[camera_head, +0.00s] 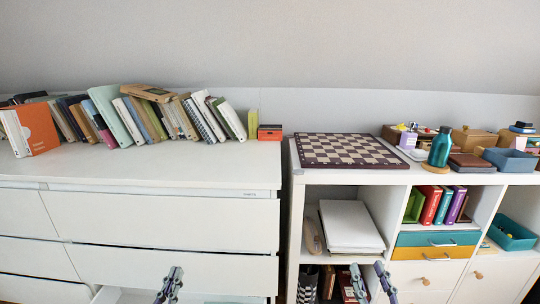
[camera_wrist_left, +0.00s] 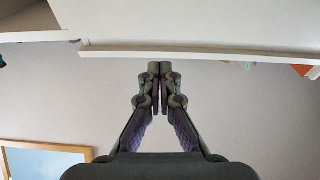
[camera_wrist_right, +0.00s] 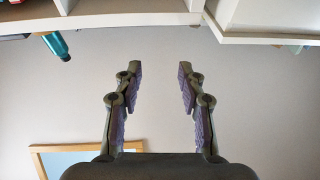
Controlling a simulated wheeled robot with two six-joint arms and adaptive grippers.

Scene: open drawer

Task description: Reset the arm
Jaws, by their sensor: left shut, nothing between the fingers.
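My left gripper (camera_head: 172,272) shows at the bottom of the head view, in front of the white dresser (camera_head: 150,215). It also shows in the left wrist view (camera_wrist_left: 160,68), with its fingertips together and nothing between them. My right gripper (camera_head: 369,270) is at the bottom of the head view, in front of the shelf unit (camera_head: 297,235). In the right wrist view (camera_wrist_right: 159,68) its two fingers stand wide apart and the space between is empty. A drawer (camera_head: 125,295) low in the dresser is pulled open near my left gripper.
Leaning books (camera_head: 128,122) and a small orange box (camera_head: 270,132) stand on the dresser top. A chessboard (camera_head: 349,150), a teal bottle (camera_head: 440,147) and a blue bin (camera_head: 510,160) are on the shelf unit. The front of the dresser top is clear.

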